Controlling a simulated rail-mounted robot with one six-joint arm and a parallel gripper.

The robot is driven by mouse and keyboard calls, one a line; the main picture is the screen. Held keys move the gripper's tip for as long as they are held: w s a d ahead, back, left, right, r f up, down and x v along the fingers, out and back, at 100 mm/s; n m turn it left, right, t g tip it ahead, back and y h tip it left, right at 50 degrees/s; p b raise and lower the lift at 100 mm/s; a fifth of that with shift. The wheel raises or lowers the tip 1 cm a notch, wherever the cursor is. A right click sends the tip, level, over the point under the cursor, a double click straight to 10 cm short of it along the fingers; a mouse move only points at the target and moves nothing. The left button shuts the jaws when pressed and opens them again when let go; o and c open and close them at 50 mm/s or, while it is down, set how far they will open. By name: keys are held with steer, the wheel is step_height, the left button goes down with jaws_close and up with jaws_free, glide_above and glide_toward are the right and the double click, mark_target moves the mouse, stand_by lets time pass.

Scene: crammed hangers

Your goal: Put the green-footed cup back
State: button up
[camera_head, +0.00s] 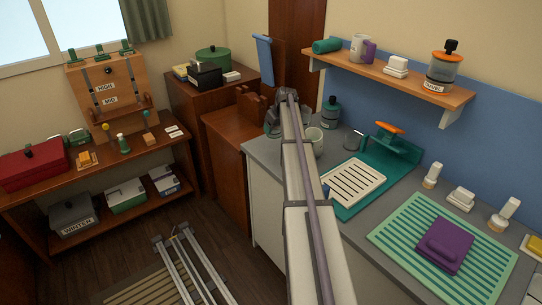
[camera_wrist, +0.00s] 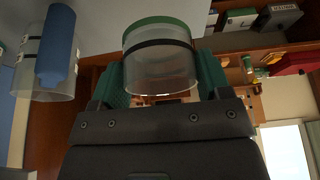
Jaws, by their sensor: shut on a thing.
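In the wrist view, a clear cup (camera_wrist: 160,68) with a green foot and a dark band sits between the green pads of my gripper (camera_wrist: 162,78). My gripper is shut on it. The picture is turned over, so the green foot at its top points downward. In the head view my arm runs away toward the far end of the grey counter and hides most of my gripper. A glassy shape (camera_head: 271,129) shows just left of the arm there; I cannot tell whether it is the held cup. A pale cup (camera_head: 316,141) stands just right of the arm.
A clear cylinder (camera_wrist: 30,75) with a blue roll-like thing (camera_wrist: 58,50) is close on the left in the wrist view. On the counter are a dark green bottle (camera_head: 331,113), a teal tray with a white rack (camera_head: 354,183) and a striped green mat (camera_head: 396,237). A wall shelf (camera_head: 385,78) overhangs.

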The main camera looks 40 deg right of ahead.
mark_target(279, 137)
step_height(279, 137, down, 10)
steer(key=b, duration=1)
steer(key=shift+s+r, duration=0.1)
steer(key=shift+r, duration=0.15)
steer(key=shift+f, duration=0.2)
steer(key=o, duration=1.1)
steer(key=p+v, duration=1)
steer(key=v, duration=0.1)
steer(key=shift+s, duration=0.15)
steer(key=shift+f, duration=0.15)
